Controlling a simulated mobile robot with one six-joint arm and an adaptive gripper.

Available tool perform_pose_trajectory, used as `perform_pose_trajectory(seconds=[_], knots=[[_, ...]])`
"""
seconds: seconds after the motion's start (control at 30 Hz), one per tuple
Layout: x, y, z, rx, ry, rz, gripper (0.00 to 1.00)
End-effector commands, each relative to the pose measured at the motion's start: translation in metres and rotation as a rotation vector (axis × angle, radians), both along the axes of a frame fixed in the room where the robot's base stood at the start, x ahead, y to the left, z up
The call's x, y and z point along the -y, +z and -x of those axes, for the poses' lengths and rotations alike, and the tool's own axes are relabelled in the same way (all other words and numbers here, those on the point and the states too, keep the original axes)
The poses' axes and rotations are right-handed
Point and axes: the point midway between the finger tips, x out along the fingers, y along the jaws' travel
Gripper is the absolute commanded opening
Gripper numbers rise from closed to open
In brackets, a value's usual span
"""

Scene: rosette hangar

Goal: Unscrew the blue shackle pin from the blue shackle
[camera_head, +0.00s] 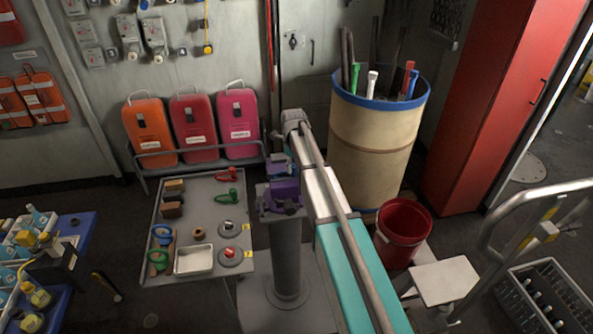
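A small blue ring-shaped piece (162,235), which looks like the blue shackle, is at the left edge of the grey table. It is too small here to make out its pin. A green piece of similar shape (158,259) is just in front of it. My arm reaches away from the bottom right, and its far end bends beside a grey pedestal (287,250) with a purple vise-like fixture (284,194) on top. What looks like my gripper (280,167) is just behind the fixture, right of the table; its fingers cannot be made out.
The grey table (200,215) also holds a metal tray (194,260), red and green handled pieces, and round bases. Orange and pink cases (193,128) stand behind it. A tan drum (375,140) and red bucket (401,234) are to the right. A blue workbench (75,232) is at left.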

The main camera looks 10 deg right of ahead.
Motion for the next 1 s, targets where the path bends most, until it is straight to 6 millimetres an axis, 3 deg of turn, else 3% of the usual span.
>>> perform_pose_trajectory(seconds=[0.03,0.23,0.27,0.57,1.0], knots=[[0.0001,0.0,-0.0001,0.0,0.0,0.0,0.39],[0.0,0.0,0.0,0.0,0.0,0.0,0.02],[0.0,0.0,0.0,0.0,0.0,0.0,0.0],[0.0,0.0001,0.0,0.0,0.03,0.0,0.0],[0.0,0.0005,0.0,0.0,0.351,0.0,0.0]])
